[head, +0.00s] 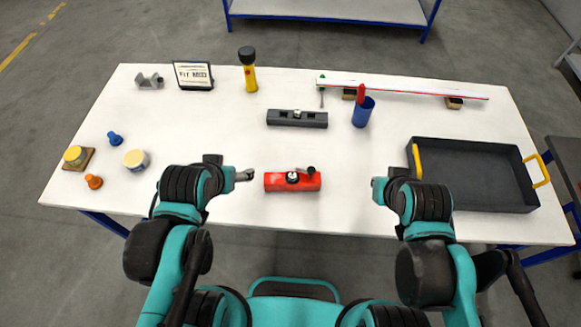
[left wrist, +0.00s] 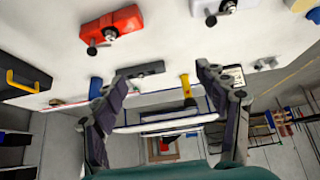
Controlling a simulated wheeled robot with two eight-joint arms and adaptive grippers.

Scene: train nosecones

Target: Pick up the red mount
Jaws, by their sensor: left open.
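The red mount (head: 292,181) is a red block with a dark knob and lever on top. It lies on the white table near the front edge, between my two grippers. In the left wrist view the red mount (left wrist: 112,25) appears at the upper left, outside the fingers. My left gripper (head: 243,175) is just left of the mount, apart from it. In the left wrist view my left gripper (left wrist: 160,75) has its fingers spread with nothing between them. My right gripper (head: 379,188) is right of the mount; its fingers are mostly hidden, so its opening is unclear.
A similar dark grey mount (head: 297,119) lies behind the red one. A blue cup (head: 363,112) and a yellow flashlight (head: 249,76) stand farther back. A dark tray (head: 480,145) with yellow handles is at right. The table around the red mount is clear.

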